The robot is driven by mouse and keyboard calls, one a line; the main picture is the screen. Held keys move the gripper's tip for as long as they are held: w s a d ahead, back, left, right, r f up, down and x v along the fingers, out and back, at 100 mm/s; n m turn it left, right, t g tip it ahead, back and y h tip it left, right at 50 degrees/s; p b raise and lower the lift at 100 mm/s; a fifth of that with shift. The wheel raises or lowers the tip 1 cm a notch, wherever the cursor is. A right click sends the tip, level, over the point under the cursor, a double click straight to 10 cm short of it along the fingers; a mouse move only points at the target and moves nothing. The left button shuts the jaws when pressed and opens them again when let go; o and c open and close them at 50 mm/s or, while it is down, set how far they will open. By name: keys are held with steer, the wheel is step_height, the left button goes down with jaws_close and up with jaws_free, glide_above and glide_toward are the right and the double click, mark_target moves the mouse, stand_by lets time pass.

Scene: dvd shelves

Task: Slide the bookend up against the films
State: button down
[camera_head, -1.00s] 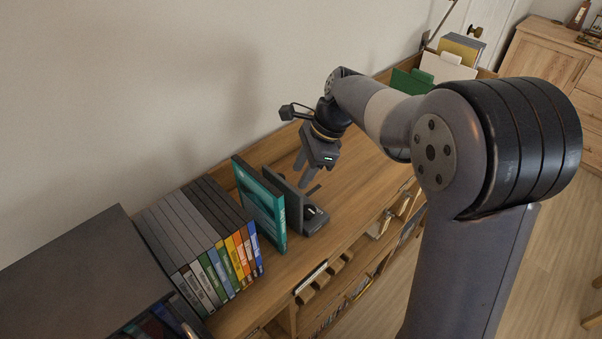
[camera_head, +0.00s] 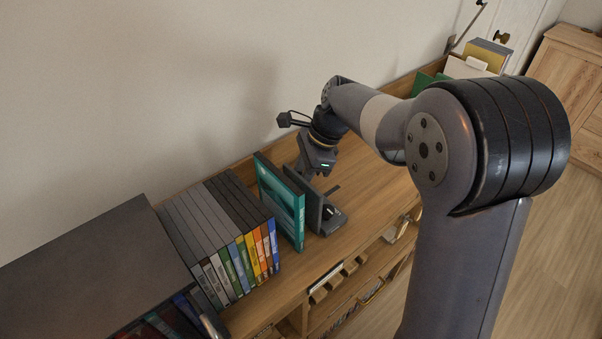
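The dark grey bookend (camera_head: 316,208) stands upright on the wooden shelf top, its flat foot (camera_head: 333,220) pointing right. A tall teal case (camera_head: 283,205) stands just left of it, with at most a narrow gap between them. The films (camera_head: 226,250), a row of cases with grey and black covers and coloured spines, stand left of the teal case, with a gap before it. My gripper (camera_head: 310,176) points down right above and behind the bookend's upright plate. The fingertips are partly hidden by the plate, so their opening and any contact are unclear.
A dark box-like unit (camera_head: 85,265) stands left of the films, with more cases below. The wooden top (camera_head: 370,185) is clear right of the bookend. A bin of folders (camera_head: 470,66) stands at the far end. Lower shelves (camera_head: 345,290) hold more items.

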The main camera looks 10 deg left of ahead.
steer(key=s+a, duration=0.3)
steer(key=shift+s+a, duration=0.15)
steer(key=shift+s, duration=0.15)
steer(key=c, duration=1.4)
jaws_free()
steer(key=shift+o, duration=0.2)
steer(key=v, duration=1.1)
